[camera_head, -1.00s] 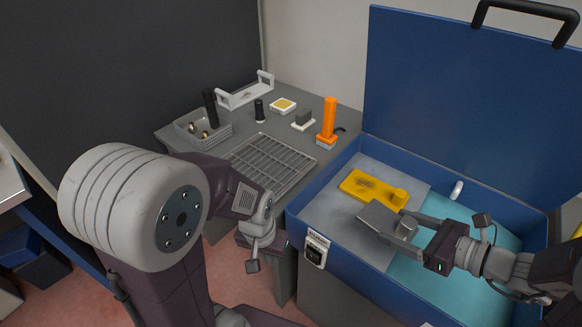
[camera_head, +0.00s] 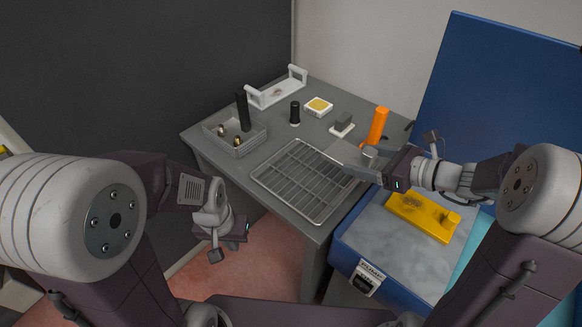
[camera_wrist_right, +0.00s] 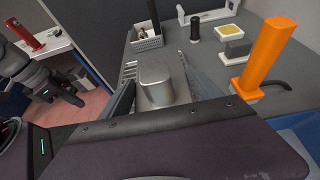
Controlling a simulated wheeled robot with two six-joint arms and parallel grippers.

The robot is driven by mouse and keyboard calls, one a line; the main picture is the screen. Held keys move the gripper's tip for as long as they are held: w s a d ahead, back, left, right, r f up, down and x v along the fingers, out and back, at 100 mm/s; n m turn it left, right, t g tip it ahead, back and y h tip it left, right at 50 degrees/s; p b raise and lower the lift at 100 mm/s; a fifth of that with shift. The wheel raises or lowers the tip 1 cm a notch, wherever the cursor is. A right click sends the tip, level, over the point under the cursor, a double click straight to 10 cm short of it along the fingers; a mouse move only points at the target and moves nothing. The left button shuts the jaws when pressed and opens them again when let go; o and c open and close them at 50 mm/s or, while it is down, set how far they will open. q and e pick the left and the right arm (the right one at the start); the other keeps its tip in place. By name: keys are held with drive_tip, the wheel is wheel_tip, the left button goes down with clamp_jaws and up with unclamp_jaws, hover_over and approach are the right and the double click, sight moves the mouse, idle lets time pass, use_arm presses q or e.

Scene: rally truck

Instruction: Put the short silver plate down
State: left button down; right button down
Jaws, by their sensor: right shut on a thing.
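The short silver plate (camera_head: 343,152), a thin grey plate with a silver knob, is held by my right gripper (camera_head: 368,166). The gripper is shut on the knob, which fills the space between the fingers in the right wrist view (camera_wrist_right: 160,82). The plate is over the right end of the wire rack (camera_head: 290,200) on the grey table; I cannot tell whether it touches. My left gripper (camera_head: 237,236) hangs low in front of the table, away from the plate; its fingers are too unclear to tell their state.
An orange upright tool (camera_head: 376,127) stands close behind the plate. A grey block on a white base (camera_head: 343,123), a small black cylinder (camera_head: 295,112), and a basket (camera_head: 240,146) are further back. The open blue case (camera_head: 350,245) with a yellow plate (camera_head: 422,217) is at right.

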drive_tip(key=shift+r, duration=0.2)
drive_tip(key=b, duration=0.2)
hover_over(315, 181)
wheel_tip(315, 181, down, 7)
drive_tip(key=shift+w+r, duration=0.1)
drive_tip(key=shift+w, duration=0.05)
drive_tip(key=shift+f+b, duration=0.65)
drive_tip(key=shift+f, duration=1.45)
drive_tip(key=shift+f, duration=0.1)
drive_tip(key=shift+c, duration=0.7)
unclamp_jaws()
drive_tip(key=shift+f, duration=0.1)
